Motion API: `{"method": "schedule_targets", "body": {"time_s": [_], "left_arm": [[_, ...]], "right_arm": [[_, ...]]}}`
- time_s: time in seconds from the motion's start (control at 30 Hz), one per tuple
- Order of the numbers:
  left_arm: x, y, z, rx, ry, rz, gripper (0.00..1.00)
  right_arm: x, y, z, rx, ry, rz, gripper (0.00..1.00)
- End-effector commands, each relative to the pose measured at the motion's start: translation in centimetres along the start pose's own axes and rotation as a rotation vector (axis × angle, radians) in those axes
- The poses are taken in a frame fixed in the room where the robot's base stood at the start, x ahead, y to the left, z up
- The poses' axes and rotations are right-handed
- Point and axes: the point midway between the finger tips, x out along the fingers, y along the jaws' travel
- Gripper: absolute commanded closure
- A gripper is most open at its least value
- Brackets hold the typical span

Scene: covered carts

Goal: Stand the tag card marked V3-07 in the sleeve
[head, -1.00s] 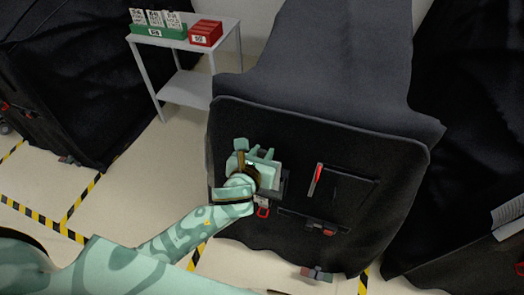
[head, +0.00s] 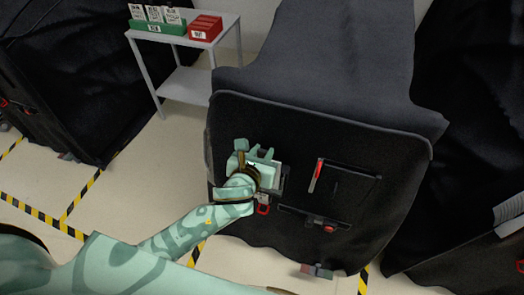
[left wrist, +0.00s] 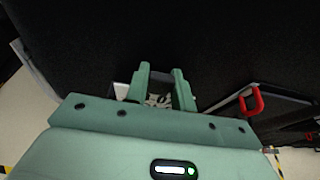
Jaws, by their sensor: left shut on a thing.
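My left gripper (head: 262,154) is at the front of the black-covered cart, left of its middle. In the left wrist view its two green fingers (left wrist: 162,82) are shut on a pale tag card (left wrist: 158,101) with dark print. The print is too small to read, so I cannot confirm V3-07. A pale edge (head: 282,174) shows just right of the gripper in the head view; I cannot tell whether it belongs to the card or the sleeve. The gripper and arm hide most of the sleeve area, and whether the card is inside cannot be told. My right gripper is not in view.
The black-covered cart (head: 310,130) has a red handle (head: 318,172) on a dark panel and a red loop (head: 263,209) below the gripper. A shelf (head: 180,82) at back left bears a green tray (head: 152,27) of cards and a red box (head: 206,27).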

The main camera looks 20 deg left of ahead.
Motion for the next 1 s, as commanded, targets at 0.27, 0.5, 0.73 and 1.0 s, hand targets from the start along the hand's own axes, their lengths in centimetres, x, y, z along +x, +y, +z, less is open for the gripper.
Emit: {"method": "schedule_targets", "body": {"time_s": [0.27,0.5,0.73,1.0], "left_arm": [[0.1,0.0,-0.3,0.000,0.000,-0.001,1.00],[0.1,0.0,-0.3,0.000,0.000,0.000,0.50],[-0.1,0.0,-0.3,0.001,0.001,-0.001,0.50],[-4.9,-0.1,-0.3,0.001,0.002,-0.003,0.50]], "right_arm": [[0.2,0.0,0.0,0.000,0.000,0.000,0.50],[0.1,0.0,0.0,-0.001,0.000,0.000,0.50],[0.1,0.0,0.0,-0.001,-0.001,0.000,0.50],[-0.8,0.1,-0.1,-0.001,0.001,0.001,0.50]]}}
